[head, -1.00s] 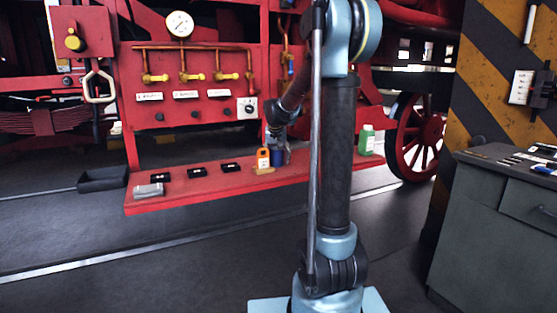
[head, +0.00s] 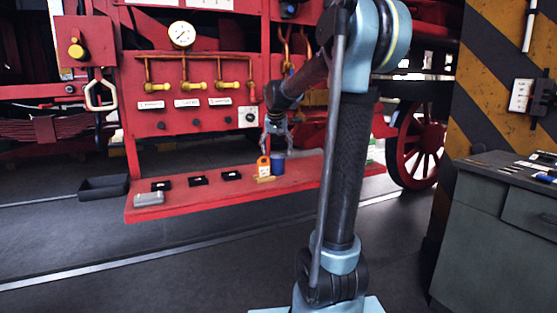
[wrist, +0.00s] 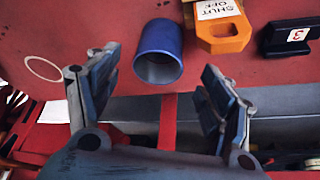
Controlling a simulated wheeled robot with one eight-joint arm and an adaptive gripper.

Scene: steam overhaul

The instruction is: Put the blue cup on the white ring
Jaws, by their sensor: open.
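The blue cup (head: 277,164) stands on the red ledge beside an orange tag. In the wrist view the cup (wrist: 158,52) shows its open mouth towards the camera. My gripper (head: 277,148) is just above the cup in the head view. In the wrist view my gripper (wrist: 161,68) is open and empty, its two fingers apart on either side of the cup, with gaps to it. The white ring (wrist: 43,68) lies flat on the red surface to the left of the cup in the wrist view. I cannot make out the ring in the head view.
The orange shut-off tag (wrist: 222,25) stands close to the cup. Black blocks (head: 197,181) and a grey block (head: 149,199) sit further left on the ledge (head: 215,198). Brass valves (head: 193,86) are on the panel above. The red surface between cup and ring looks clear.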

